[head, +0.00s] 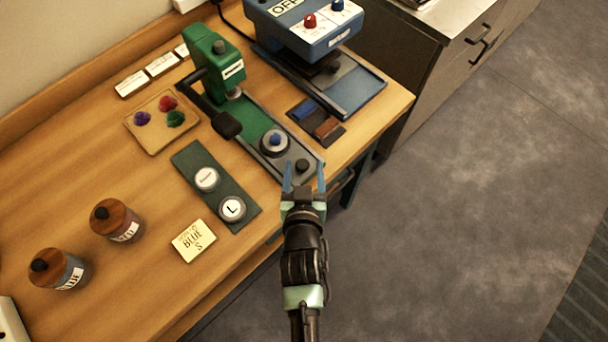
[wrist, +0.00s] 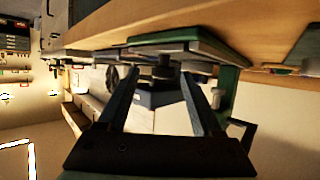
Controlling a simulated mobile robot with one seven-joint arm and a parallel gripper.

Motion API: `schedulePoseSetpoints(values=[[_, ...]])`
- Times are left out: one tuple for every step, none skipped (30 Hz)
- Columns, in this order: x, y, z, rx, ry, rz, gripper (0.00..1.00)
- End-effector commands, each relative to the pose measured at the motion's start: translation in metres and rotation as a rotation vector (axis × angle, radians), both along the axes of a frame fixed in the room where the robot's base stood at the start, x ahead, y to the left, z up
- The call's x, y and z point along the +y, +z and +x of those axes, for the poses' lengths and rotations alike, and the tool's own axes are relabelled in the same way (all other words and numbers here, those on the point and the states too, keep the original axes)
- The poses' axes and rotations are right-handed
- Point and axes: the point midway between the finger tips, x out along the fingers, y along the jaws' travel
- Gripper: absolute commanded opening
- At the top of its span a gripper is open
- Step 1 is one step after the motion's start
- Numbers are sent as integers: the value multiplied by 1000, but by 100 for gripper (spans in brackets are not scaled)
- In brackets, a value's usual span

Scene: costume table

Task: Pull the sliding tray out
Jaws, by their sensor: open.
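The green press (head: 215,62) stands at the back of the wooden table, with a long dark lever ending in a black grip. Its sliding tray (head: 258,124) reaches forward from under the press to near the table's front edge. A round die with a blue knob (head: 275,140) sits on the tray. A black knob (head: 303,166) stands at the tray's front end. My gripper (head: 305,172) is open at the front end, its blue fingers to either side of the knob. In the wrist view the knob (wrist: 163,68) appears between the open fingers (wrist: 160,85); contact is not clear.
A blue machine (head: 305,30) with its own tray (head: 352,88) stands at the back right. A small pad holder (head: 316,121) lies beside the green tray. A dark board (head: 216,186) with two round pieces and a yellow card (head: 194,241) lie left. Floor (head: 450,200) in front is clear.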

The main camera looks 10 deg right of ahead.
Motion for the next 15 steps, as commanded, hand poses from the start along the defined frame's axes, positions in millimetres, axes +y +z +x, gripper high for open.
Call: schedulePoseSetpoints(values=[[1, 1, -3, 0, 1, 0, 67], [1, 1, -5, 0, 1, 0, 67], [2, 2, -9, 2, 1, 1, 67], [3, 4, -13, 1, 1, 1, 67], [3, 5, -17, 2, 1, 2, 67], [4, 8, -23, 1, 1, 1, 67], [5, 10, -28, 2, 1, 2, 67], [6, 11, -33, 3, 1, 2, 67], [7, 14, -41, 4, 1, 2, 67], [8, 17, -46, 4, 1, 1, 67], [9, 19, -52, 3, 0, 0, 67], [10, 22, -59, 4, 0, 1, 67], [11, 24, -64, 5, 0, 1, 67], [11, 26, -69, 4, 0, 1, 67], [12, 29, -76, 4, 0, 1, 67]])
